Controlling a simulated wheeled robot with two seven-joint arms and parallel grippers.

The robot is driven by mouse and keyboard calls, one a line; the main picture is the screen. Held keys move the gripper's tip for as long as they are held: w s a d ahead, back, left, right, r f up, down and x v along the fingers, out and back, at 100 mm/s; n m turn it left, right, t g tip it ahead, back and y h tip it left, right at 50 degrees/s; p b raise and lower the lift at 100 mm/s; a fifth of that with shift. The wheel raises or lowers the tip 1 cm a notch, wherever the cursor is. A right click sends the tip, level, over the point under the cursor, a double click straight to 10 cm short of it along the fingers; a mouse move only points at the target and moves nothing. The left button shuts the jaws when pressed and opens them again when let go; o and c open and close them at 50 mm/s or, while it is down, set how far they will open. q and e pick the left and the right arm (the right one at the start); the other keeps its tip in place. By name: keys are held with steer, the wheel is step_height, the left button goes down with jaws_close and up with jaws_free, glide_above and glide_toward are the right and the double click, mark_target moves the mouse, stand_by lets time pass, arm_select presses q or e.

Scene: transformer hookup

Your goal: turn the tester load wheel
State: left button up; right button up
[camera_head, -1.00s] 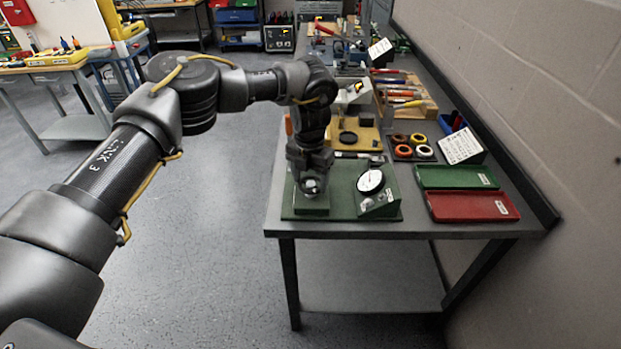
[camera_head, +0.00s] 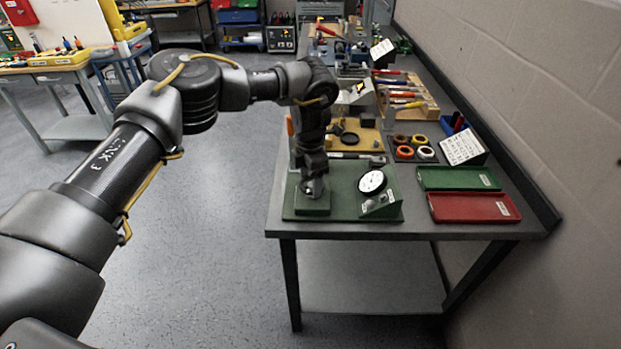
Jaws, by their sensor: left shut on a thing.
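The tester is a green base plate (camera_head: 345,207) near the front edge of the workbench. It carries a white round dial (camera_head: 372,182) on its right part and a green block (camera_head: 312,206) on its left part. My left gripper (camera_head: 312,187) points down over the green block, shut on the load wheel. The wheel is mostly hidden by the fingers, with only a small pale metal bit showing there. The dial's needle is too small to read surely. My right gripper is not in view.
A green tray (camera_head: 458,178) and a red tray (camera_head: 474,208) lie right of the tester. Tape rolls (camera_head: 425,153), a white sign card (camera_head: 462,147) and a wooden tool rack (camera_head: 410,100) stand behind. A wall closes the right side; the floor at left is clear.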

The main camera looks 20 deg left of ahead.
mark_target(311, 184)
arm_select(q)
steer(key=shift+r, duration=0.1)
stand_by(0.3)
steer(key=o, duration=1)
step_height(311, 184, up, 11)
steer(key=b, duration=0.1)
steer(key=shift+b, duration=0.4)
steer(key=shift+f, duration=0.2)
stand_by(0.5)
